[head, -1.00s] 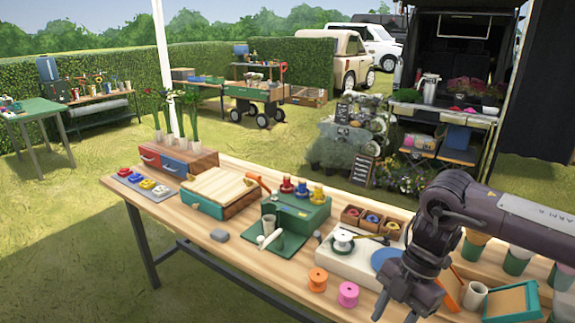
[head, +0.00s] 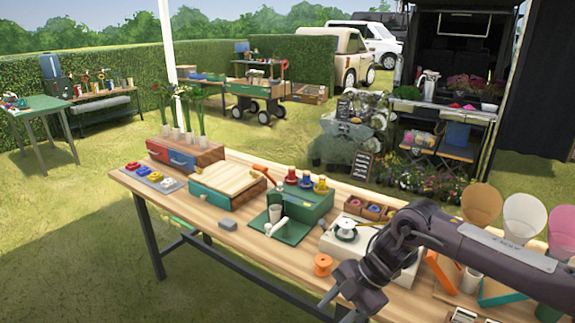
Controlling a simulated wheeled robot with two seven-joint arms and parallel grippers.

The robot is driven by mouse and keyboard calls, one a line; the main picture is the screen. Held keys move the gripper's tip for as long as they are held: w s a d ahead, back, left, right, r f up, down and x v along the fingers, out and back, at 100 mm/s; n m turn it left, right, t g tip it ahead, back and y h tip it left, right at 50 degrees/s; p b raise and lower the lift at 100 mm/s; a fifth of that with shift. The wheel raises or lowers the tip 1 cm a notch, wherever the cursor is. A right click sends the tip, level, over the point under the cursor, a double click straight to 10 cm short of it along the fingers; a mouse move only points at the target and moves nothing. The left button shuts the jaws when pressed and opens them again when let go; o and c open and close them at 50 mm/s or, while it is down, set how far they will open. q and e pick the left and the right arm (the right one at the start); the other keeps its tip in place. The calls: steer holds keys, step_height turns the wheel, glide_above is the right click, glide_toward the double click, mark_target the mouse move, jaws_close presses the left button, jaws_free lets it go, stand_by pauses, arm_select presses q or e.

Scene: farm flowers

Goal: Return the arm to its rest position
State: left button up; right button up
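My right arm comes in from the right edge, low over the right part of the wooden table (head: 215,212). Its gripper (head: 338,309) points down and left near the table's front edge. Its fingers look apart, with nothing seen between them; the tips are close to the bottom of the picture. An orange spool (head: 323,265) stands on the table just above the gripper in the picture. My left gripper is not in view.
A white spool (head: 345,228) sits on a pale board behind my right arm. A green box (head: 303,204), a wooden-lidded box (head: 229,181) and paper cones (head: 525,215) stand on the table. Grass (head: 80,255) lies open to the left.

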steer(key=w+a+f+m+t+y, duration=0.2)
steer(key=w+a+f+m, duration=0.15)
steer(key=f, duration=0.35)
steer(key=w+a+f+m+t+y, duration=0.2)
steer(key=w+a+f+t, duration=0.1)
steer(key=a+f, duration=0.3)
steer(key=s+d+f+m+t+h, duration=0.1)
steer(key=s+d+f+m, duration=0.2)
steer(key=f, duration=0.5)
steer(key=s+d+f+m+t+h, duration=0.1)
steer(key=d+f+m+t+h, duration=0.2)
steer(key=f, duration=0.6)
steer(key=s+d+f+m+g+h, duration=0.2)
steer(key=s+d+f+m+h, duration=0.3)
steer(key=s+f, duration=0.75)
steer(key=s+d+f+m+g, duration=0.2)
steer(key=s+d+f+m, duration=0.2)
steer(key=s+d+f, duration=0.85)
steer(key=s+a+m+g+h, duration=0.1)
steer(key=s+m+g, duration=0.1)
steer(key=s, duration=1.7)
steer(key=shift+s+r+g+h, duration=0.3)
steer(key=shift+s+g+h, duration=0.1)
steer(key=shift+g, duration=0.1)
steer(key=shift+w+a, duration=0.1)
steer(key=shift+w, duration=0.05)
